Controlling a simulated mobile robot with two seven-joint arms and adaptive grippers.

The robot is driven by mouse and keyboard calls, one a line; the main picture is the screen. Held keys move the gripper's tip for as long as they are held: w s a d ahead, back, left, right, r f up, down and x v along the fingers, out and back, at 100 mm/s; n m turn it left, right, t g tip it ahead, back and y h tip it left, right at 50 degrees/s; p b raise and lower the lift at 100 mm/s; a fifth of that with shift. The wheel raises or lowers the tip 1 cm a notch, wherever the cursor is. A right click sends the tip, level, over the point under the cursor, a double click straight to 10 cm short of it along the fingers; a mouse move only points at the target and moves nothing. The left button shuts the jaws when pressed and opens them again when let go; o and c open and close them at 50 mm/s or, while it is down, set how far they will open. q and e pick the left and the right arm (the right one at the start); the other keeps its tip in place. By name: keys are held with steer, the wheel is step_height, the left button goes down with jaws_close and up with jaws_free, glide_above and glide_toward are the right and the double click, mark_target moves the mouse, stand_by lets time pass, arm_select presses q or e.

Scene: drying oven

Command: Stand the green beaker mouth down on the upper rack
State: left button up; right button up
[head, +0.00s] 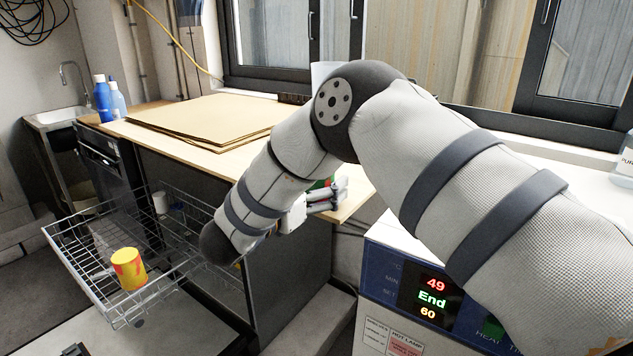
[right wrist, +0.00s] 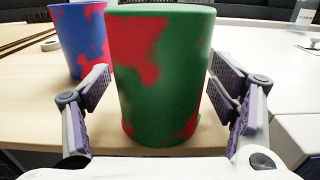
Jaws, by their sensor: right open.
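The green beaker (right wrist: 160,85), with red patches, stands on the wooden counter in the right wrist view. It is between the spread fingers of my right gripper (right wrist: 163,100), which is open with gaps at both sides. In the head view, only a little of the green beaker (head: 319,184) shows past my right arm, by the right gripper (head: 325,200) at the counter's edge. Whether its mouth is up or down is not clear. The pulled-out wire rack (head: 80,272) is at the lower left. My left gripper cannot be made out.
A yellow beaker with red patches (head: 129,269) stands on the rack. A blue and red beaker (right wrist: 80,42) stands behind the green one. Brown sheets (head: 205,118) lie on the counter. A device with a lit display (head: 430,299) stands right of the counter.

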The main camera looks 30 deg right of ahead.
steer(key=v, duration=1.2)
